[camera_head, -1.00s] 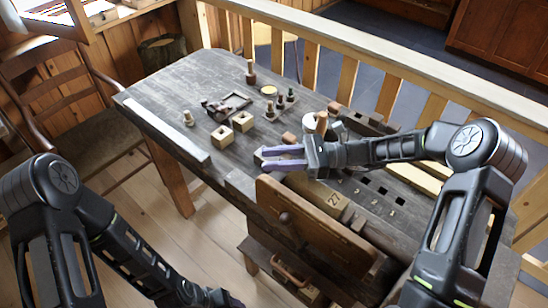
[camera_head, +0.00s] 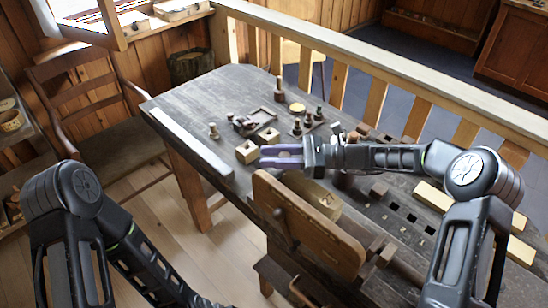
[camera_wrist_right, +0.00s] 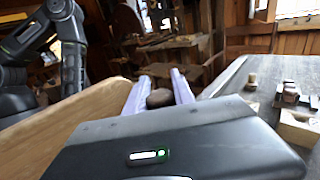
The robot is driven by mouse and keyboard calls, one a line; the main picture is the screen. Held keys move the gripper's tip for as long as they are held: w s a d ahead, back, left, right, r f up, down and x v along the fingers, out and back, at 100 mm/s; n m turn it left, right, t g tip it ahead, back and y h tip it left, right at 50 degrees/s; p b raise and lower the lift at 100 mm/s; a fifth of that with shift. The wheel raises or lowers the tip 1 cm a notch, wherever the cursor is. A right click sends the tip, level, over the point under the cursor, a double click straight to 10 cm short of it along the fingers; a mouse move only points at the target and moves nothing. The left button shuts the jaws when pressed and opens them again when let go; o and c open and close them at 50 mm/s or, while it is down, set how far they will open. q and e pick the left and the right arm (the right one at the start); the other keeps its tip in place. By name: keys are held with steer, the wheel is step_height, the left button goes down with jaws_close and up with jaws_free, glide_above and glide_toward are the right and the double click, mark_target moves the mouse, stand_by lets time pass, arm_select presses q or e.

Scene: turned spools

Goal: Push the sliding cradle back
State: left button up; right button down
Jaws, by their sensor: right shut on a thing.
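My right gripper (camera_head: 282,156) reaches leftward over the workbench (camera_head: 205,100), above the near edge beside the pale blocks. A long pale wooden block with a number (camera_head: 322,197) lies below the right forearm, behind an upright brown board (camera_head: 305,225). I cannot tell for sure which part is the sliding cradle. My left arm hangs at lower left, its gripper out of view.
A dark tray (camera_head: 258,117), a small peg (camera_head: 213,131) and several spools (camera_head: 308,121) stand farther back. A railing (camera_head: 400,80) runs behind the bench. The bench's left end is mostly clear.

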steer(key=c, duration=1.1)
jaws_free()
steer(key=shift+o, duration=0.2)
steer(key=shift+w, duration=0.1)
steer(key=shift+s+d, duration=0.2)
steer(key=shift+d, duration=1.75)
steer(key=shift+s+d, duration=0.2)
steer(key=shift+d, duration=1.7)
